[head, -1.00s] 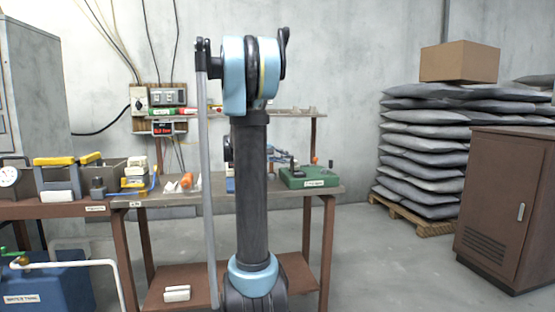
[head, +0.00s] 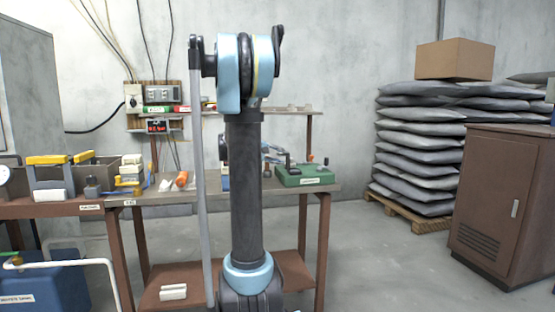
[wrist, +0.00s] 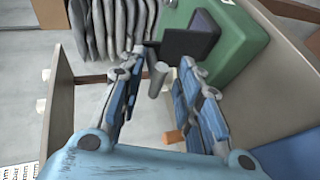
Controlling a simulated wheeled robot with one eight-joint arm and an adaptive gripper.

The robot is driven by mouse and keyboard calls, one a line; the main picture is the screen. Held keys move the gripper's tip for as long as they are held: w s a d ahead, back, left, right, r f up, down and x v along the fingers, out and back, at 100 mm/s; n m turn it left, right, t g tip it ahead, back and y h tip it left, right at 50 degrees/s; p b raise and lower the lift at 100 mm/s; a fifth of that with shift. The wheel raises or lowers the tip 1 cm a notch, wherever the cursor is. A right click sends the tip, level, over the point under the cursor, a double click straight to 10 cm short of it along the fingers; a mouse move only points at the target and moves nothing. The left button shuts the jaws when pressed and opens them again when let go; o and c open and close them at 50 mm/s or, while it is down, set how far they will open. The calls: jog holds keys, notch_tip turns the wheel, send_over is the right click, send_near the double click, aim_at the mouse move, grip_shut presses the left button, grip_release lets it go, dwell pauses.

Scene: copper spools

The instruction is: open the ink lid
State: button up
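A green box (head: 304,176) with a white label and dark parts on top stands at the right end of the workbench. In the wrist view the green box (wrist: 232,45) is at the top, with a dark flat plate (wrist: 192,38) on it. I cannot tell for sure whether this plate is the ink lid. My gripper (wrist: 162,60) is open, its two blue-grey fingers apart and pointing toward the box. A grey cylinder (wrist: 158,82) shows between the fingers; I cannot tell whether they touch it. My arm hides part of the gripper in the head view.
The workbench (head: 327,188) also holds an orange item (head: 181,179) at left. Bins and yellow-handled tools stand farther left. A blue tank (head: 45,285) is at lower left.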

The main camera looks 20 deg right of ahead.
jog(key=shift+a, duration=0.1)
jog(key=v, duration=1.1)
jog(key=shift+a, duration=0.4)
